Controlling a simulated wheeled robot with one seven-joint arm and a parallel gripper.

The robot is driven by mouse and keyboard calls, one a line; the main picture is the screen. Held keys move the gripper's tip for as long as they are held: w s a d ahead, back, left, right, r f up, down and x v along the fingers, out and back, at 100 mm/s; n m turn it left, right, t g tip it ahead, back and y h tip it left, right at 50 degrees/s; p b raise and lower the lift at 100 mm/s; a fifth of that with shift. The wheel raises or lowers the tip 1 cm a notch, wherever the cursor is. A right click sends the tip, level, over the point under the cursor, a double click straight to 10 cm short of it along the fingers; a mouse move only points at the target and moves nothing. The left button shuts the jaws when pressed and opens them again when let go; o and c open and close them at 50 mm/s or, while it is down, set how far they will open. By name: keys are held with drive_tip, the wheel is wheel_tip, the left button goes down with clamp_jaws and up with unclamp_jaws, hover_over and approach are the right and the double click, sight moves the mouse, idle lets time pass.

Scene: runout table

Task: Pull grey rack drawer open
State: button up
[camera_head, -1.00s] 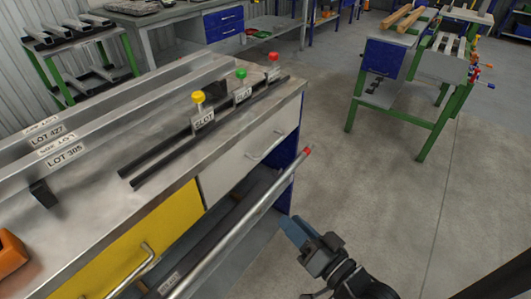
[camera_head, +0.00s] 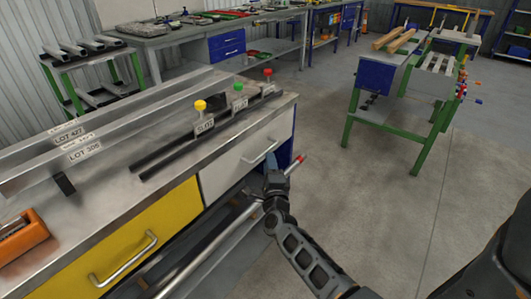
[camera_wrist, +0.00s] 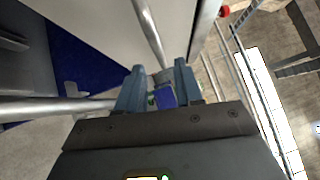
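The light grey drawer front (camera_head: 225,175) is in the bench in the head view, right of a yellow drawer. It looks flush with the bench, and its metal bar handle (camera_head: 259,153) shows above my gripper (camera_head: 257,188). In the wrist view the fingers of my gripper (camera_wrist: 158,72) are apart. A metal bar (camera_wrist: 149,30), which looks like the handle, runs over a pale panel toward the gap between the fingertips. I cannot tell whether they touch it. Nothing is visibly held.
A long metal rod with a red end (camera_head: 299,160) runs along the bench front beside my gripper. A yellow drawer (camera_head: 130,245) is to the left. Colored knobs stand on the bench top. A green-legged stand (camera_head: 425,150) is at right; open floor lies between.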

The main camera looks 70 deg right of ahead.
drive_tip(key=x, duration=0.6)
clamp_jaws()
idle(0.6)
